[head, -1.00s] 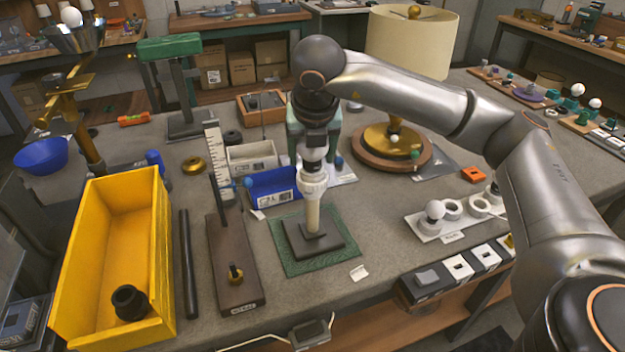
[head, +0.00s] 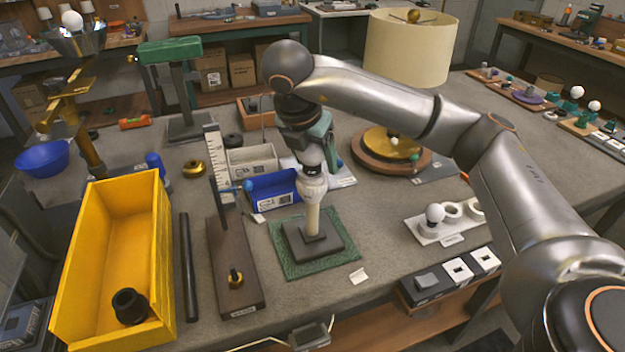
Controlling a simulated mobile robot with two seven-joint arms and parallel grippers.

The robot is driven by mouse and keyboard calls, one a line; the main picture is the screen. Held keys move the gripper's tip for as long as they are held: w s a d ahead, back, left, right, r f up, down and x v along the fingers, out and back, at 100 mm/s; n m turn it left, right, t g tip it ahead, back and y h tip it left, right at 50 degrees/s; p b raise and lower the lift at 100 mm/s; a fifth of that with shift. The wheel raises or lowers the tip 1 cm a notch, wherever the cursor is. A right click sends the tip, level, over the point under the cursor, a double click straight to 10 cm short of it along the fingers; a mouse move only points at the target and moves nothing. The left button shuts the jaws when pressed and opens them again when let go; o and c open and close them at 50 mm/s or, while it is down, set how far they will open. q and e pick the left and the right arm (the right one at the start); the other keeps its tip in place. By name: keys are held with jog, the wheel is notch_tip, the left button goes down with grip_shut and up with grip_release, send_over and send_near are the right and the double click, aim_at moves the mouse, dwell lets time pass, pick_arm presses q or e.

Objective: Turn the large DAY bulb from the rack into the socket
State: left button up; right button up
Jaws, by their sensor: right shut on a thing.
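My right gripper (head: 309,150) is over the lamp stand near the middle of the bench, shut on a pale bulb (head: 311,156). The white rack (head: 423,231) to the right has one smaller white bulb (head: 435,213) and empty round holders (head: 473,207). My left gripper is not in view.
A yellow bin (head: 165,240) with a black part stands at the left, beside a black rod (head: 188,265) and an upright ruler (head: 218,165). A blue bin (head: 272,190) is close behind the stand. A lamp with a cream shade (head: 410,45) stands behind. The green mat (head: 290,268) has clear room in front.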

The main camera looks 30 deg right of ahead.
dwell(0.4)
jog(key=shift+a+r+m+p, duration=0.1)
jog(key=shift+m+p, duration=0.4)
jog(key=shift+p, duration=0.1)
jog(key=shift+s+m+g+h+p, duration=0.15)
jog(key=shift+m+g+p, duration=0.3)
jog(key=shift+m+p, duration=0.65)
jog(key=shift+s+m+g+h+p, duration=0.15)
jog(key=shift+m+g+p, duration=0.3)
jog(key=shift+m+p, duration=0.6)
jog(key=o, duration=0.7)
jog(key=shift+c, duration=0.2)
jog(key=o, duration=0.5)
jog(key=shift+w, duration=0.1)
jog(key=p+v, duration=0.1)
jog(key=v, duration=0.5)
jog(key=p+v, duration=0.1)
jog(key=v, duration=0.5)
jog(key=shift+w+r, duration=0.1)
